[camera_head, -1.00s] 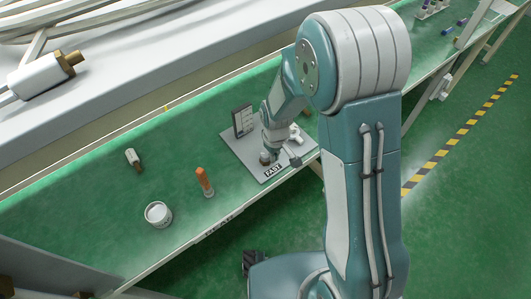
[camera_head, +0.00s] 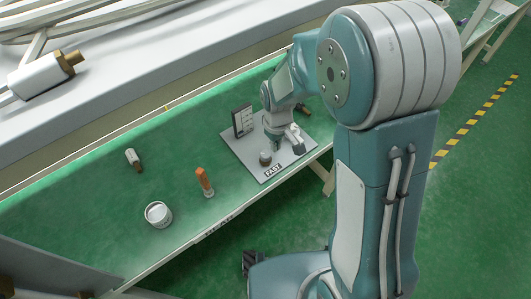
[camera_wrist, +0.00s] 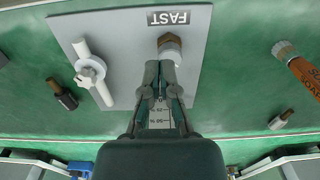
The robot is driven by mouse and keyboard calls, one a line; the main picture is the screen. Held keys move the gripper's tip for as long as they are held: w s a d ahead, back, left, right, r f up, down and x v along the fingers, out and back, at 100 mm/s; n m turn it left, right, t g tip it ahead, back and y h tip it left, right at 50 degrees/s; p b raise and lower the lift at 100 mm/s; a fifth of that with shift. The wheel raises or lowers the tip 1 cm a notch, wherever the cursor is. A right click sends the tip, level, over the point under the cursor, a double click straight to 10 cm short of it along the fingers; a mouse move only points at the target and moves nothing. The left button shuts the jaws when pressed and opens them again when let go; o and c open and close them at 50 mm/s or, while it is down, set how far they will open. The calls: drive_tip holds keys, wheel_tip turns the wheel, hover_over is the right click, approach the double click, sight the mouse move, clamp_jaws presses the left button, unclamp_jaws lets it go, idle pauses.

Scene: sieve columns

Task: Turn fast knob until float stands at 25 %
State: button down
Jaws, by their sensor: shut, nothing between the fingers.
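The fast knob (camera_head: 265,157), a small round knob with a brownish side, stands on the grey plate (camera_head: 240,150) behind the FAST label (camera_head: 272,171). In the wrist view, the knob (camera_wrist: 170,47) is just beyond my fingertips, beside the FAST label (camera_wrist: 168,18). My gripper (camera_head: 276,148) is shut and empty, close to the knob; contact is unclear. Its fingers also show in the wrist view (camera_wrist: 165,66). An upright scale panel (camera_head: 243,120) stands at the plate's back. In the wrist view, part of the scale (camera_wrist: 158,116) shows between my fingers; the float cannot be made out.
A white-handled valve (camera_wrist: 91,71) sits on the same plate, right of my gripper in the head view. A dark fitting (camera_wrist: 62,94) lies beyond the plate.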

drive_tip(key=s+a+r, duration=0.1)
drive_tip(key=a, duration=0.1)
hover_over(272, 168)
drive_tip(key=shift+s+a+f, duration=0.1)
drive_tip(key=shift+a+f, duration=0.05)
drive_tip(key=shift+f, duration=1)
drive_tip(key=shift+s+a+f, duration=0.1)
drive_tip(key=shift+a+f, duration=0.05)
drive_tip(key=shift+f, duration=1.05)
drive_tip(key=shift+a+f, duration=0.15)
drive_tip(key=shift+f, duration=1)
drive_tip(key=shift+w+a, duration=0.1)
drive_tip(key=shift+w, duration=0.2)
drive_tip(key=shift+w+d, duration=0.25)
drive_tip(key=shift+d, duration=0.1)
drive_tip(key=shift+s+d, duration=0.25)
drive_tip(key=shift+s, duration=0.05)
wheel_tip(272, 168, up, 6)
